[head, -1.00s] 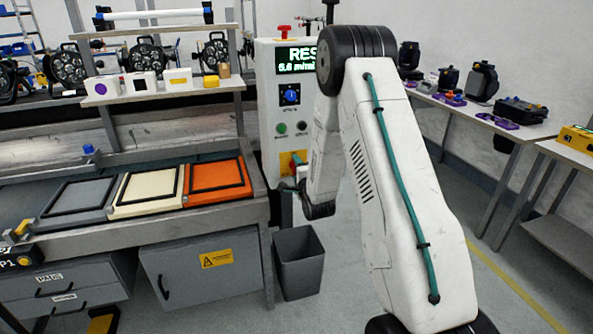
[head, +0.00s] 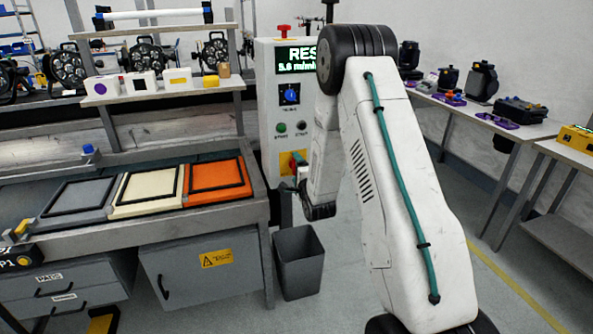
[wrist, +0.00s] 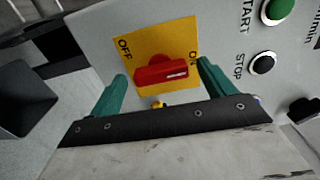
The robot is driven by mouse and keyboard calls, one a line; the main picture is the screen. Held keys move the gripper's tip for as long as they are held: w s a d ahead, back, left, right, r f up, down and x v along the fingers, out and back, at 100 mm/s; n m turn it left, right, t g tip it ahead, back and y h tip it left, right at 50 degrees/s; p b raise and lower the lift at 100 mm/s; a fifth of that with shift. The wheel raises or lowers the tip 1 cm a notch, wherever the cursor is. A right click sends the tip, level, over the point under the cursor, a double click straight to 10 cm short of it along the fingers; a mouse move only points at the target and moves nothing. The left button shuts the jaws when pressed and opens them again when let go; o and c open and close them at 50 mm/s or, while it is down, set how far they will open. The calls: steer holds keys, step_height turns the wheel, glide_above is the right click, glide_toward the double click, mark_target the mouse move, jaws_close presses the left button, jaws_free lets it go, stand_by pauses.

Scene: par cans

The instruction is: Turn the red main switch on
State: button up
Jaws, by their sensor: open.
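The red main switch (wrist: 162,71) is a rotary handle on a yellow plate (wrist: 150,46), with OFF at the plate's upper left and ON at its right in the wrist view. The handle lies nearly level there, its white mark on the right half. My gripper (wrist: 161,69) is open, its teal fingers on either side of the handle; I cannot tell whether they touch it. In the head view the yellow plate (head: 284,166) is low on the white control cabinet (head: 267,110), with my gripper (head: 288,186) close by, partly hidden by my arm.
A green START button (wrist: 277,9) and a black STOP button (wrist: 263,63) are right of the plate. A grey bin (head: 298,262) stands on the floor below the cabinet. The workbench (head: 235,216) with coloured frames is at the left, and a side table (head: 480,118) at the right.

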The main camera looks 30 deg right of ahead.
steer(key=v, duration=0.7)
steer(key=shift+s, duration=0.15)
step_height(320, 180, down, 9)
steer(key=s+n+g+y, duration=0.1)
steer(key=s+n+g, duration=0.25)
steer(key=g, duration=0.25)
steer(key=s+a+n+g+y, duration=0.2)
steer(key=s+a+n+g, duration=0.2)
steer(key=s+n+g, duration=0.15)
steer(key=s+a+r+n+g, duration=0.1)
steer(key=s+a+r+n, duration=0.3)
steer(key=s+r, duration=0.5)
steer(key=s+a+r+n+g+y, duration=0.1)
steer(key=s+a+r+n, duration=0.3)
steer(key=s+r, duration=0.6)
steer(key=s+a+r+n+g+y, duration=0.1)
steer(key=s+a+r+n, duration=0.3)
steer(key=s+a+r, duration=0.4)
steer(key=shift+s+r+g, duration=0.75)
steer(key=shift+s+r, duration=0.1)
steer(key=shift+r, duration=0.35)
